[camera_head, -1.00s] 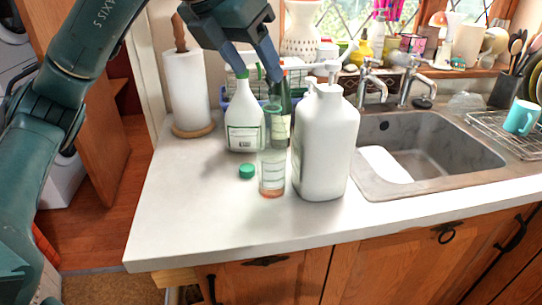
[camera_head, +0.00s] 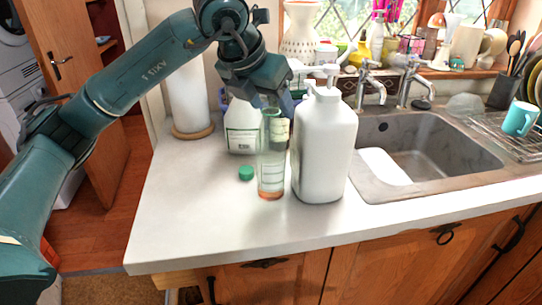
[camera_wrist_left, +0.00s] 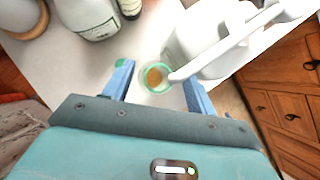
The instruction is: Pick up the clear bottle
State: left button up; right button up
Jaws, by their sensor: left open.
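The clear bottle (camera_head: 271,170) stands upright and uncapped near the front of the worktop, with a little orange liquid at its bottom. My left gripper (camera_head: 272,102) is over its top, pointing down, open and empty. In the left wrist view the bottle's round mouth (camera_wrist_left: 155,78) lies between the two blue fingers of my left gripper (camera_wrist_left: 157,82). I cannot tell whether a finger touches it. A green cap (camera_head: 246,173) lies on the worktop to the bottle's left. My right gripper is not in view.
A large white pump bottle (camera_head: 325,145) stands close on the right, its spout near the gripper. A white spray bottle (camera_head: 242,130) and a paper roll (camera_head: 187,100) stand behind left. The sink (camera_head: 420,150) is at right. The worktop (camera_head: 190,225) in front is clear.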

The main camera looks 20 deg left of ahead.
pick_arm(q)
jog(key=shift+w+f, duration=0.3)
jog(key=shift+f, duration=0.3)
jog(key=shift+d, duration=0.1)
jog(key=shift+c, duration=0.6)
grip_shut()
